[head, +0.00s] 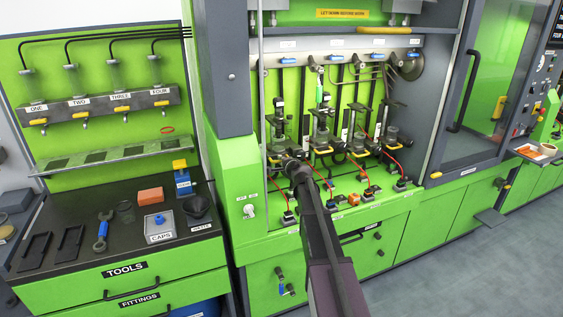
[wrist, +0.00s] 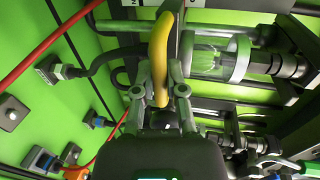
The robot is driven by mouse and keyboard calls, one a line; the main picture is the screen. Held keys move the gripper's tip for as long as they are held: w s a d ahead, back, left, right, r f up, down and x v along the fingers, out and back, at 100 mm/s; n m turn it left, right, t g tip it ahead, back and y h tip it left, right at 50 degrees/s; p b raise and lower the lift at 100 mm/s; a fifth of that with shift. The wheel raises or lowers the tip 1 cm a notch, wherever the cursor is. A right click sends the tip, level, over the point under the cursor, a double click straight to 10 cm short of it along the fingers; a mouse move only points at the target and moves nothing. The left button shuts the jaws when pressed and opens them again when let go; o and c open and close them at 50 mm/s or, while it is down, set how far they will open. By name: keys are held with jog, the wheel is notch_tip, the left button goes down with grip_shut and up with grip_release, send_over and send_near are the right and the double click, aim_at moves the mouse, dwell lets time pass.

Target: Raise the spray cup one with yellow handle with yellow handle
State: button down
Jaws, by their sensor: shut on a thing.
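The yellow handle (wrist: 160,45) of spray cup one stands between the two fingers of my gripper (wrist: 162,82) in the wrist view. The fingers are shut on it. A clear glass cup (wrist: 210,58) with a pale ring lies just right of the handle in that view. In the head view my gripper (head: 291,163) reaches into the leftmost station of the green testbench. My arm and gripper hide most of the handle and part of the cup there. I cannot tell the exact height of the cup.
Other stations with similar cups (head: 321,140) stand close on the right. Red hoses (head: 327,178) and connectors (head: 353,199) lie below them. A grey cabinet post (head: 229,70) stands left of the bay. A tools bench (head: 75,260) is at far left.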

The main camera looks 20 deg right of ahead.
jog(key=shift+w+r, duration=0.2)
jog(key=shift+w, duration=0.05)
jog(key=c, duration=0.7)
grip_release()
jog(key=shift+s+r, duration=0.1)
jog(key=shift+s, duration=0.05)
jog(key=shift+f, duration=0.2)
jog(key=s+a+f+v, duration=0.1)
jog(key=f+v, duration=0.2)
jog(key=v, duration=1.1)
jog(key=shift+s+a+f+n+g+y+b, duration=0.2)
jog(key=shift+s+a+f+n+g+y, duration=0.65)
jog(key=shift+s+a+f+n+g, duration=1.05)
jog(key=shift+s+a+f+n+g+y+b, duration=0.25)
jog(key=shift+s+a+f+n+g+y, duration=0.85)
jog(key=shift+a+f+n, duration=1.25)
jog(key=shift+s+a+f+n+g+y+b, duration=0.2)
jog(key=shift+s+a+f+n+g+y, duration=0.45)
jog(key=shift+s+a+f+n+g, duration=1.5)
